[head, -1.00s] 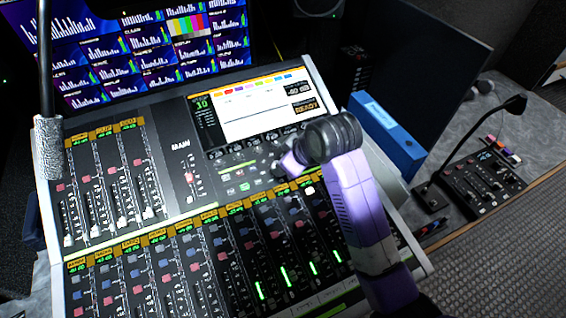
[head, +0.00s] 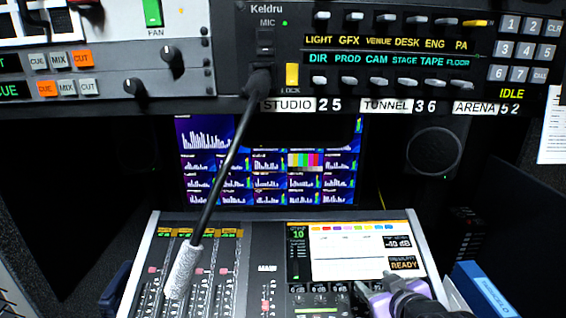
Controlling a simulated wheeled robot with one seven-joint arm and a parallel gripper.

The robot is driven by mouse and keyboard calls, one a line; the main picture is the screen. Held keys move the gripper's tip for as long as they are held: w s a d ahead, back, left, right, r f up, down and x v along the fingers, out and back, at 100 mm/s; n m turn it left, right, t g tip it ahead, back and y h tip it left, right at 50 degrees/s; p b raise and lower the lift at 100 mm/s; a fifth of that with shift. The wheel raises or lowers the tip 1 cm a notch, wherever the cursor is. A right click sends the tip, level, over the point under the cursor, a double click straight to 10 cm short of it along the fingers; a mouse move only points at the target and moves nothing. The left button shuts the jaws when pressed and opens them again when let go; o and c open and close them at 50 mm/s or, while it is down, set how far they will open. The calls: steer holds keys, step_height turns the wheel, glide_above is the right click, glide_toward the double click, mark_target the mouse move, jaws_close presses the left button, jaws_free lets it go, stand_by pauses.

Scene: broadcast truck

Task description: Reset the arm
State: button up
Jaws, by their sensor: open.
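My arm shows in the head view at the bottom right, a purple and dark link over the right part of the mixing console (head: 153,245). My gripper (head: 362,290) is at the end of it, small and partly cut off by the dark joint, in front of the console's screen section. Its jaws are open and I see nothing between them. The console's lit screen (head: 345,255) reads READY at its right side. The lower part of my arm is out of the frame.
An intercom panel (head: 390,45) with switches and a keypad spans the top. A gooseneck microphone (head: 185,272) hangs down over the console's left part. A monitor wall (head: 265,165) and a round speaker (head: 433,152) are behind. A blue binder (head: 485,290) stands at the right.

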steer(key=s+f+m+t, duration=0.1)
steer(key=s, duration=2.1)
steer(key=s+a+f+m+t+b, duration=0.1)
steer(key=s+m+t, duration=0.1)
steer(key=s, duration=2)
steer(key=shift+s+a+f+h, duration=0.2)
steer(key=shift+s+f+h, duration=0.05)
steer(key=shift+f+h, duration=0.15)
